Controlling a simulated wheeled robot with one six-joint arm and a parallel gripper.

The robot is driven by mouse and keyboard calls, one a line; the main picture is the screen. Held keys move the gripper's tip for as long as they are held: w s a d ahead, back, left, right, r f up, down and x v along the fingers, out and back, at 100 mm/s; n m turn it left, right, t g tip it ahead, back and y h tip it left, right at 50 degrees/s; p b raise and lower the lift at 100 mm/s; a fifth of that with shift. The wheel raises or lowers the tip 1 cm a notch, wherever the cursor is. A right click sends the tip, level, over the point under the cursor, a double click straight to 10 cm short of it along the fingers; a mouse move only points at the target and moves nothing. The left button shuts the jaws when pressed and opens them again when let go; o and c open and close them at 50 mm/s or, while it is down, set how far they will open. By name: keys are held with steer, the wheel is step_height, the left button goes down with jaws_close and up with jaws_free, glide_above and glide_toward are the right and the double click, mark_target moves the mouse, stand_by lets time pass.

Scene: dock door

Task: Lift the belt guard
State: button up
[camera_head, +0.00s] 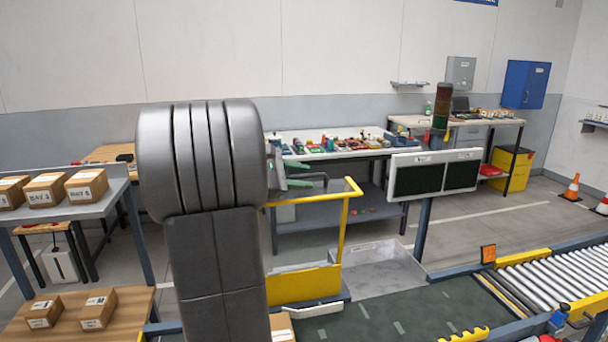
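The belt guard looks to be the yellow piece (304,284) beside the dark green conveyor belt (395,312). It has a low yellow panel, an upright post at its right and a top bar running left from the post. My large grey arm link hides its left part. Part of my gripper (308,180) shows just right of the arm, close above the top bar in the picture. The gripper is small and partly hidden, so I cannot tell whether it touches the bar or how its fingers stand.
A pale metal tray (378,268) sits behind the belt, right of the guard. A post carries two dark panels (435,174). A roller conveyor (555,275) lies at the right. Boxes (86,184) stand on a left shelf. A workbench (330,150) with small items is behind.

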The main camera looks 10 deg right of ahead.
mark_target(308, 199)
steer(key=shift+w+d+f, duration=0.15)
steer(key=shift+d+f, duration=0.05)
steer(key=shift+d, duration=0.3)
jaws_close()
steer(key=s+b, duration=0.1)
steer(key=s+f+b, duration=0.1)
steer(key=s+b, duration=0.1)
steer(key=s, duration=0.1)
steer(key=shift+f, duration=0.35)
steer(key=shift+s+d+m+b, duration=0.1)
steer(key=shift+s+m+b, duration=0.3)
steer(key=shift+s+b, duration=0.55)
steer(key=shift+t, duration=0.3)
